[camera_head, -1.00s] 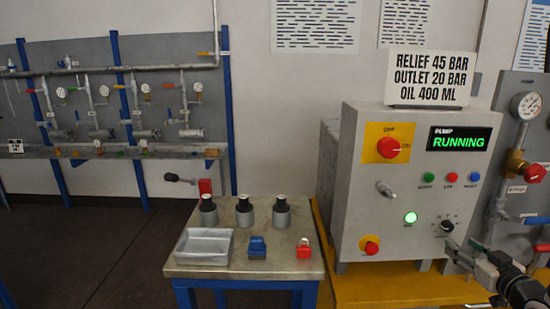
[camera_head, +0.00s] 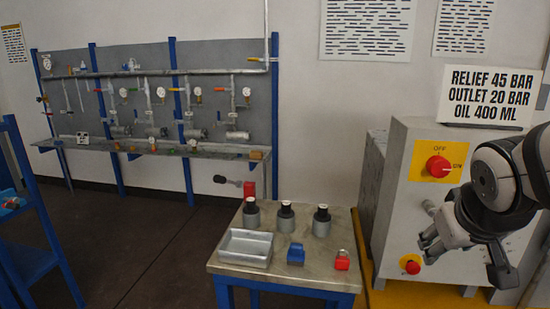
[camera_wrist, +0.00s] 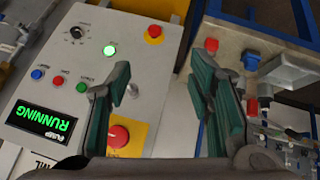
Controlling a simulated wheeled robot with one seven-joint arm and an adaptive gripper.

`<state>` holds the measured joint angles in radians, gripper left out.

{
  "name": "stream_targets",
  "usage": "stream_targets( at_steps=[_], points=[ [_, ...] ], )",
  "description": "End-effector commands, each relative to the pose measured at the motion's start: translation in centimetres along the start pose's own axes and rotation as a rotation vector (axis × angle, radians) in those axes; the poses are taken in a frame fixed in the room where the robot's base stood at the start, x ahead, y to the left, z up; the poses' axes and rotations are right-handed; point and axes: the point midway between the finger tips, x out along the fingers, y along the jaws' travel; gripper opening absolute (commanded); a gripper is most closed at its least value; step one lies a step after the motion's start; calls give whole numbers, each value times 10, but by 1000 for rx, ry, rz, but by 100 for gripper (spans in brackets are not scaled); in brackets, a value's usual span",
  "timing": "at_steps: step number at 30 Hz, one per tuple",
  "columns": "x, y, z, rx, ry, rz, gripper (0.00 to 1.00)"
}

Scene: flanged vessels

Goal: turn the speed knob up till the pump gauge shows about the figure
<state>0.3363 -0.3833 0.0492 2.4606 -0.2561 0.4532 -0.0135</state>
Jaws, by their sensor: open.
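The speed knob (camera_wrist: 76,32) is a small black dial with marks around it on the grey pump cabinet (camera_wrist: 60,75), at the upper left of the wrist view. My arm hides it in the head view. My gripper (camera_head: 465,258) is open and empty in front of the cabinet; its fingers (camera_wrist: 165,75) also show in the wrist view, apart from the knob. The display (camera_wrist: 42,118) reads PUMP RUNNING, and a green lamp (camera_wrist: 109,50) is lit. The sign (camera_head: 488,97) reads relief 45 bar, outlet 20 bar, oil 400 ml. The pump gauge is out of view now.
A red rotary switch (camera_head: 438,167) and a smaller red button (camera_head: 411,267) are on the cabinet front. A small table (camera_head: 335,255) left of it holds a metal tray (camera_head: 245,248), several dark-topped cylinders and blue and red items.

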Motion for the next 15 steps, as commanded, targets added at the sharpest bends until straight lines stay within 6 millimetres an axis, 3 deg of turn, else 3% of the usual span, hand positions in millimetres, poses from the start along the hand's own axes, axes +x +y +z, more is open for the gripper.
stream_targets(
  at_steps=[1,6,10,15],
  points=[
    [-21,-16,11,-1,-14,-34,48],
    [-74,-62,61,1,-108,-161,48],
    [-100,-82,92,-11,-166,-239,48],
    [-114,-93,110,-21,-202,-284,48]
  ],
)
